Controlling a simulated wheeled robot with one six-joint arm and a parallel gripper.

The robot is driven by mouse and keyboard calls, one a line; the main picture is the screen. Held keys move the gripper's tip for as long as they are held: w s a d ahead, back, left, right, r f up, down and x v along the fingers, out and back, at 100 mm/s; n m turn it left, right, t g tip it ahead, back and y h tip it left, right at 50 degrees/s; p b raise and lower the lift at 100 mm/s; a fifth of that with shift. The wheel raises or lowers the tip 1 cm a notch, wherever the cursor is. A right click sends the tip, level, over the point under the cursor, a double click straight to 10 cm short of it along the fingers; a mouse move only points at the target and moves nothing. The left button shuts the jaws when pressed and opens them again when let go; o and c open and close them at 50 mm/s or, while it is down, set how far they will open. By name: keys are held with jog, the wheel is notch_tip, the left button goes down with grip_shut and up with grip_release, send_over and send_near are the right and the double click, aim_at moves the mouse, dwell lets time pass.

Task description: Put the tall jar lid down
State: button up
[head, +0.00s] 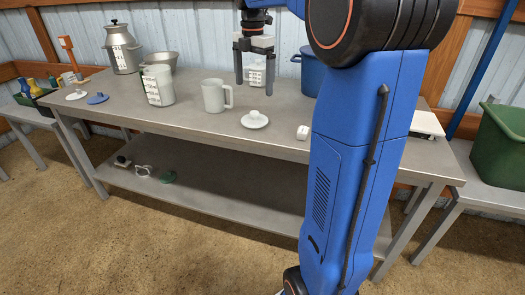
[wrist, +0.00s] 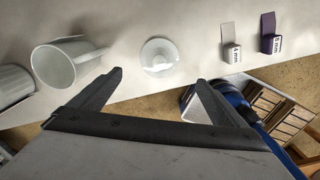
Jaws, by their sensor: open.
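A round white lid with a knob (head: 254,119), likely the tall jar lid, lies knob up on the grey metal bench (head: 215,135), near its front edge. In the wrist view the lid (wrist: 159,56) shows just beyond the open fingertips, centred between them. My gripper (head: 254,88) is open and empty, fingers pointing down, above the lid and apart from it. It also shows in the wrist view (wrist: 159,76). A labelled whitish jar (head: 256,73) stands behind the fingers, partly hidden by them.
A white mug (head: 215,96) and a labelled jug (head: 158,86) stand left of the lid. A small white block (head: 303,132) lies to its right. A blue pot (head: 311,72) is partly behind my arm. Another white lid (head: 76,95) and a blue lid (head: 97,98) lie far left.

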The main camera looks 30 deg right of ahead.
jog(key=s+a+f+m+t, duration=0.1)
jog(key=s+a+f+m, duration=0.1)
jog(key=s+a+m, duration=0.45)
jog(key=s+a+f+m+t, duration=0.2)
jog(key=s+a+m, duration=0.2)
jog(key=s, duration=0.6)
jog(key=s+a+f+m+t, duration=0.1)
jog(key=s+a+f+m, duration=0.4)
jog(key=s+f+m, duration=0.5)
jog(key=s, duration=0.3)
jog(key=shift+s+f+t, duration=0.25)
jog(key=shift+f+t, duration=0.15)
